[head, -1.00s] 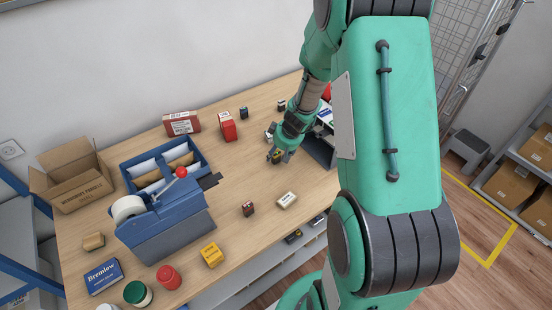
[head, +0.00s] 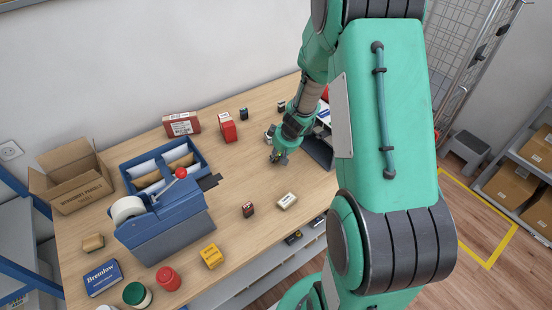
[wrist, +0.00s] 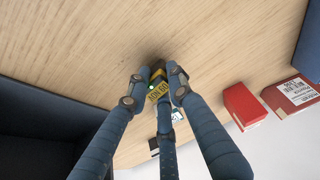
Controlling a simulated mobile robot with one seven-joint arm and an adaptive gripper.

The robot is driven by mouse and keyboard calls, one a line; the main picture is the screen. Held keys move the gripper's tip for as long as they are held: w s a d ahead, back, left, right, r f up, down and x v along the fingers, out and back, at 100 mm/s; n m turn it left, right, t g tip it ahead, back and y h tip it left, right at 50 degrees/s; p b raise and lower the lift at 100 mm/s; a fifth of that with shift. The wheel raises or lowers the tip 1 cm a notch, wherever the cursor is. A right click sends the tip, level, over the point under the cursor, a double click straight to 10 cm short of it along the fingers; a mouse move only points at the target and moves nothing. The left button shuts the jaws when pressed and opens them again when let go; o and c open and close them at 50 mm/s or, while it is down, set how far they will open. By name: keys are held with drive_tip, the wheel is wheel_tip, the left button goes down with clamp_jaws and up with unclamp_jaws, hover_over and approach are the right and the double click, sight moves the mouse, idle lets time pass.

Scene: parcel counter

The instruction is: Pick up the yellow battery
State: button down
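The yellow battery (wrist: 157,92) is a small block with a yellow, dark-lettered label and a dark end. In the wrist view it sits between the fingers of my gripper (wrist: 158,80). Two fingers close in from either side and a third lies over its near side. The gripper looks shut on it, though the contact is partly hidden. In the head view my gripper (head: 279,157) is low at the counter's right part, and its fingers hide the battery. A dark shadow lies on the wood just beyond the fingertips, so the battery is at or close above the counter.
A white box (head: 287,201) and a small dark red item (head: 248,209) lie in front of my gripper. A dark grey bin (head: 320,150) stands close on its right. A red box (head: 227,127) and a blue tape dispenser (head: 165,225) are to the left. Wood between them is clear.

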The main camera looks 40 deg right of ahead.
drive_tip(key=shift+r, duration=0.1)
idle(0.3)
drive_tip(key=shift+r+p, duration=0.65)
drive_tip(key=shift+r, duration=1.15)
drive_tip(key=shift+s+a, duration=0.1)
drive_tip(key=shift+s, duration=0.2)
drive_tip(key=s+a+b, duration=0.1)
drive_tip(key=s+a, duration=0.2)
drive_tip(key=s, duration=0.4)
drive_tip(key=s+a+r, duration=0.1)
drive_tip(key=s+a, duration=0.2)
drive_tip(key=s, duration=0.4)
drive_tip(key=shift+r+b, duration=0.15)
drive_tip(key=shift+b, duration=0.2)
drive_tip(key=shift+s, duration=0.1)
